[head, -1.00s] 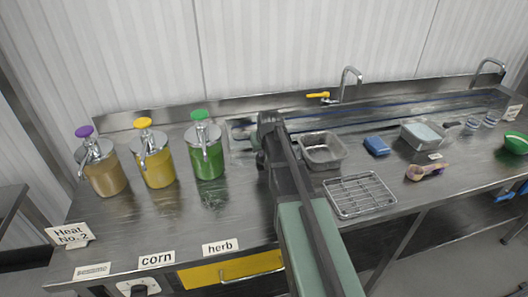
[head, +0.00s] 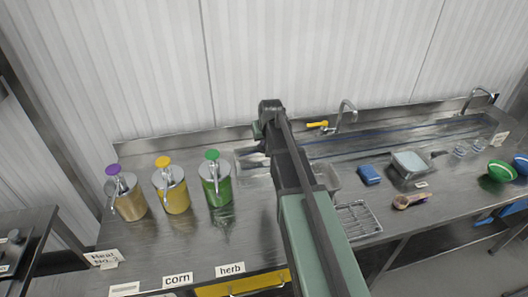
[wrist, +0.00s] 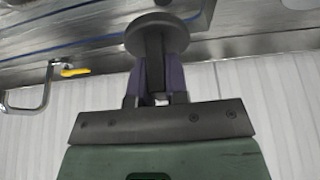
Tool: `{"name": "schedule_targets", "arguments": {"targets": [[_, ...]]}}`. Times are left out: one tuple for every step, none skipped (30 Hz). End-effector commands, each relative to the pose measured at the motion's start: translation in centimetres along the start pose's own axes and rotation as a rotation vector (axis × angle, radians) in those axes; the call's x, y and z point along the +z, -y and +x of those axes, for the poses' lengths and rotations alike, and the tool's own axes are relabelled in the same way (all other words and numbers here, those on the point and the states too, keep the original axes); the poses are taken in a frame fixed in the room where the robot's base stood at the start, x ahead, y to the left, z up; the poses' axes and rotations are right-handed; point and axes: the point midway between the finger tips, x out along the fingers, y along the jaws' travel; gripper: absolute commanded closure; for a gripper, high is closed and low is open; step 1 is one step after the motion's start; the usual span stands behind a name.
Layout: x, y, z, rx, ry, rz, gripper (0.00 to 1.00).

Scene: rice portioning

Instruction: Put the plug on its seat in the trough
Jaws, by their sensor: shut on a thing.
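A dark grey round plug (wrist: 160,32) with a stem shows at the top middle of the wrist view. My gripper (wrist: 160,76) is shut on the plug's stem between its two purplish fingers. The long metal trough (head: 410,135) with blue lines runs along the back of the counter in the head view, and its edge shows at the upper left of the wrist view. In the head view my arm hides the fingers and the plug. The plug's seat cannot be made out.
Three pump jars, tan (head: 128,200), yellow (head: 172,192) and green (head: 215,182), stand left of my arm. A wire rack (head: 357,220), a blue sponge (head: 369,175) and a metal tray (head: 410,166) lie to its right. A yellow-handled tap (head: 346,116) rises behind the trough.

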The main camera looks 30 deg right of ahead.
Motion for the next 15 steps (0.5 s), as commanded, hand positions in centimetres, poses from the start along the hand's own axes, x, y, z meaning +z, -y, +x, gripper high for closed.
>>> {"name": "schedule_targets", "arguments": {"targets": [[-2.6, 0.1, 0.5, -0.001, 0.000, -0.004, 1.00], [-3.8, 0.1, 0.9, -0.001, 0.000, -0.005, 1.00], [-5.5, 0.2, 1.4, -0.001, 0.000, -0.006, 1.00], [-6.7, 0.3, 1.8, 0.000, 0.000, -0.006, 1.00], [-7.8, 0.3, 2.2, 0.000, 0.000, -0.005, 1.00], [-9.1, 0.4, 2.6, 0.000, 0.000, -0.005, 1.00], [-9.9, 0.5, 2.9, 0.001, 0.000, -0.004, 1.00], [-10.6, 0.5, 3.2, 0.001, 0.000, -0.003, 1.00], [-11.1, 0.4, 3.5, 0.002, 0.000, 0.000, 1.00], [-11.4, 0.4, 3.6, 0.002, 0.000, 0.001, 1.00], [-11.5, 0.4, 3.6, 0.003, 0.000, 0.004, 1.00], [-11.5, 0.4, 3.7, 0.004, 0.000, 0.006, 1.00], [-11.3, 0.4, 3.7, 0.004, 0.000, 0.010, 1.00], [-11.2, 0.4, 3.9, 0.004, -0.001, 0.011, 1.00], [-11.0, 0.4, 4.3, 0.004, -0.001, 0.010, 1.00]]}}
